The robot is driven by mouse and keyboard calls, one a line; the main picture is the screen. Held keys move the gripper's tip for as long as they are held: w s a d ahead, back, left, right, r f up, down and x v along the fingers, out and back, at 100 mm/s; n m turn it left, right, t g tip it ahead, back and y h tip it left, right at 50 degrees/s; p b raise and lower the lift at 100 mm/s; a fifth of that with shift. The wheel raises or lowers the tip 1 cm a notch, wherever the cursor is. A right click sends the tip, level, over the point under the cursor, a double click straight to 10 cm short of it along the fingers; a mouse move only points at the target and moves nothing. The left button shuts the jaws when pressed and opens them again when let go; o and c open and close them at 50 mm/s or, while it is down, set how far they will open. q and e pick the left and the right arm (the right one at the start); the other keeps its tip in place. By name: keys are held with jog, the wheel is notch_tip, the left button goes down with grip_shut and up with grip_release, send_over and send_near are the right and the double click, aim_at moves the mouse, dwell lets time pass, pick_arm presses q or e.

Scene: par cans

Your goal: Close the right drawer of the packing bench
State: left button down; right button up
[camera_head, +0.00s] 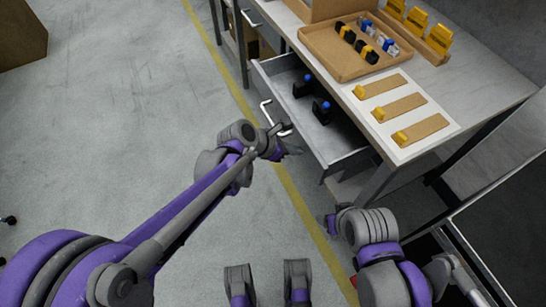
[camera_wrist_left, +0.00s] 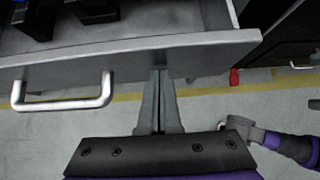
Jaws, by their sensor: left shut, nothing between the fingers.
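The right drawer (camera_head: 345,140) of the packing bench stands open, with black and blue parts inside. Its grey front (camera_wrist_left: 200,55) and bar handle (camera_wrist_left: 65,95) show in the left wrist view. My left gripper (camera_head: 288,147) is shut and empty at the drawer front. In the left wrist view its fingertips (camera_wrist_left: 158,75) overlap the front's lower edge, to the right of the handle; I cannot tell if they touch. My right gripper (camera_head: 332,222) is low near the yellow floor line, apart from the drawer; its jaws are too small to read.
The bench top (camera_head: 475,85) holds a brown tray (camera_head: 325,45) of small parts and a white board (camera_head: 440,120) with yellow pieces. Another drawer handle (camera_head: 250,18) is at the upper left. A brown box (camera_head: 20,35) stands far left. Open floor lies left of the bench.

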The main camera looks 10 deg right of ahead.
pick_arm(q)
send_over(338, 141)
jog(key=shift+p, duration=0.35)
jog(key=shift+r, duration=0.1)
pick_arm(e)
jog(key=shift+s+a+r, duration=0.1)
jog(key=shift+r, duration=0.4)
